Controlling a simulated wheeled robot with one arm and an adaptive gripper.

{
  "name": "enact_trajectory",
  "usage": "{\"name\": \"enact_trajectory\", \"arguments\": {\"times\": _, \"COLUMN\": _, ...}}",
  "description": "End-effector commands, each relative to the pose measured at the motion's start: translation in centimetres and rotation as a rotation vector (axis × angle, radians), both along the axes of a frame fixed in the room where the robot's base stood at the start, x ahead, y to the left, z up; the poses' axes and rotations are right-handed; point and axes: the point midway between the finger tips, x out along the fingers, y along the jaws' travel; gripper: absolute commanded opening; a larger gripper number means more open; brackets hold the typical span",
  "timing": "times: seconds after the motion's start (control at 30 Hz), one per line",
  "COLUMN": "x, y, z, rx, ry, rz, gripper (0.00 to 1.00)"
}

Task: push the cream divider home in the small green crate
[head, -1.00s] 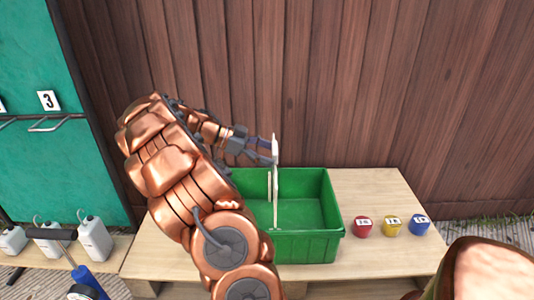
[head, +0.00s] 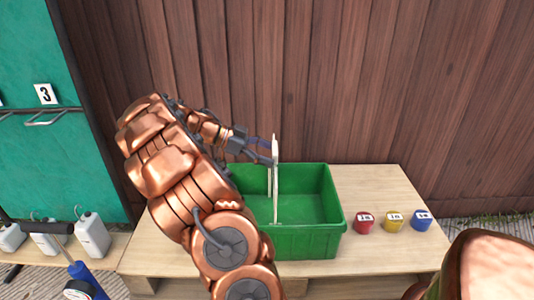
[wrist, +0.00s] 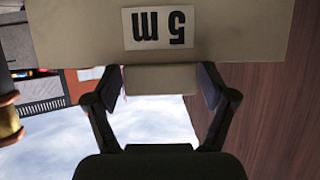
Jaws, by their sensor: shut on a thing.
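The cream divider (head: 275,185) stands upright and almost edge-on in the small green crate (head: 310,240), with its upper part well above the rim. In the wrist view the divider (wrist: 80,35) carries an upside-down "5 m" label. My gripper (head: 267,152) is shut on the divider near its top, left of it and above the crate. The wrist view shows both fingers of my gripper (wrist: 160,82) closed on a cream grip bar. My arm hides the crate's left front, and I cannot see how the divider's lower edge sits.
The crate stands on a light wooden table (head: 375,190) against a brown plank wall (head: 400,80). Red (head: 364,223), yellow (head: 393,221) and blue (head: 422,220) pots stand right of it.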

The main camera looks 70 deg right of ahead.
Motion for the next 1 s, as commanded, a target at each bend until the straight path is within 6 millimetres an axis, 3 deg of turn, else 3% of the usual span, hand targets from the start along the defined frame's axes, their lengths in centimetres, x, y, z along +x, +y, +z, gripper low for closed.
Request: {"name": "enact_trajectory", "arguments": {"times": 1.0, "x": 0.0, "y": 0.0, "z": -2.5, "rx": 0.0, "ry": 0.0, "rz": 0.0, "gripper": 0.42}}
